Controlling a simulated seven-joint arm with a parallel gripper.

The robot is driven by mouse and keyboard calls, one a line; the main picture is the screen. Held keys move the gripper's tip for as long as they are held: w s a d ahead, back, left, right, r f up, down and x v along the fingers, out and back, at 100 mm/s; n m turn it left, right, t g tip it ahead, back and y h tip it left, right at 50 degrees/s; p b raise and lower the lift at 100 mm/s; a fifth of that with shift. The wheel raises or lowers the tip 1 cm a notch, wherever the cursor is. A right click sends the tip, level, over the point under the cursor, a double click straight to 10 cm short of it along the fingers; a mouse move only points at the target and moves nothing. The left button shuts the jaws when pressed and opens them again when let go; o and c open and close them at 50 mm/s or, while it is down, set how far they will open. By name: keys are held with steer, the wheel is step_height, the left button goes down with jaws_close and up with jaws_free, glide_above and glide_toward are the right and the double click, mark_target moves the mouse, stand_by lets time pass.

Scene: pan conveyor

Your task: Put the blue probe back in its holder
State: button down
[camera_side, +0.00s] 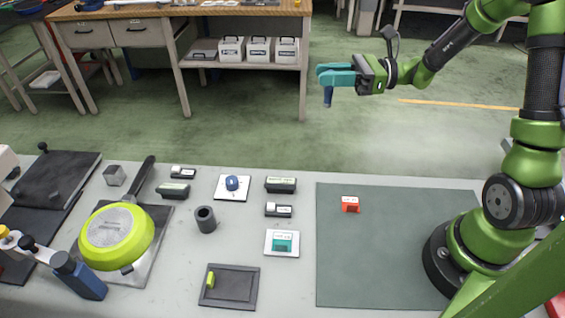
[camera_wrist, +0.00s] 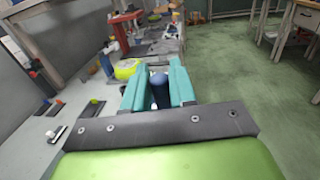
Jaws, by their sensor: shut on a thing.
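My gripper (camera_side: 322,75) has teal fingers and is raised high, beyond the table's far edge in the side view. It is shut on the blue probe (camera_side: 328,97), which hangs down below the fingers, roughly upright. In the wrist view the probe (camera_wrist: 159,91) shows between the two fingers (camera_wrist: 157,86). A dark grey hollow cylinder (camera_side: 206,220), which looks like the holder, stands upright on the table with its open top showing. It is well below and to the left of my gripper, and nothing is seen in it.
A red block (camera_side: 350,205) sits on the grey-green mat (camera_side: 400,250). A wooden workbench (camera_side: 190,10) stands behind; the air around my gripper is clear.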

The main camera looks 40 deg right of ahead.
steer(key=shift+a, duration=0.15)
steer(key=a+f+n+g+y, duration=0.1)
steer(key=a+n+g, duration=0.1)
steer(key=a, duration=0.9)
steer(key=w+a+f+n+g+y, duration=0.1)
steer(key=a+g, duration=0.3)
steer(key=a, duration=0.7)
steer(key=a+f+n+g+y, duration=0.1)
steer(key=a+f+n+g, duration=0.1)
steer(key=a, duration=0.9)
steer(key=shift+w+f+n+g, duration=0.35)
steer(key=shift+f+n+g, duration=0.05)
steer(key=shift+f+n, duration=0.15)
steer(key=shift+f, duration=2.9)
steer(key=shift+f, duration=2.9)
steer(key=c, duration=0.8)
jaws_free()
steer(key=shift+c, duration=0.2)
